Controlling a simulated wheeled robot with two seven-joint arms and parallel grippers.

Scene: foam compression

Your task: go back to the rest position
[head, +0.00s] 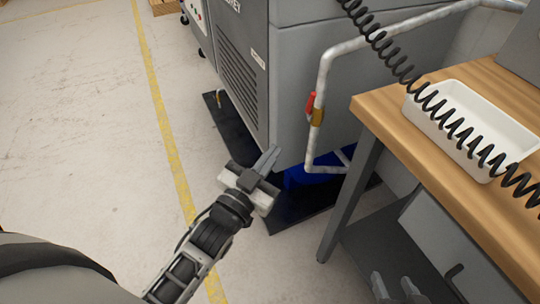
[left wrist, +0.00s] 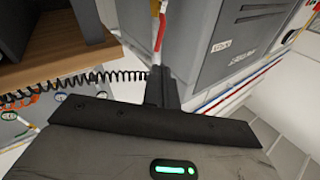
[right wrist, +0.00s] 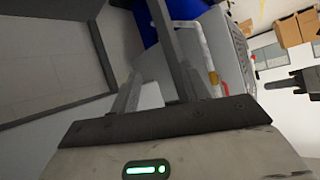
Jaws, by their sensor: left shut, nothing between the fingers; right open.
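My left gripper (head: 267,160) is in the middle of the head view, over the floor in front of the grey machine. Its fingers lie together with nothing between them; they also show closed in the left wrist view (left wrist: 161,88). My right gripper (head: 395,287) shows only by its two fingertips at the bottom edge of the head view, in front of the workbench. Its fingers stand apart and empty in the right wrist view (right wrist: 155,92). No object is held by either gripper.
The wooden-topped workbench (head: 387,107) stands at the right, with a white tray (head: 432,100) on it and a black coiled hose (head: 405,75) hanging across. A bent metal pipe (head: 322,85) with a red-handled valve stands by the grey machine (head: 300,60). The floor at the left is clear.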

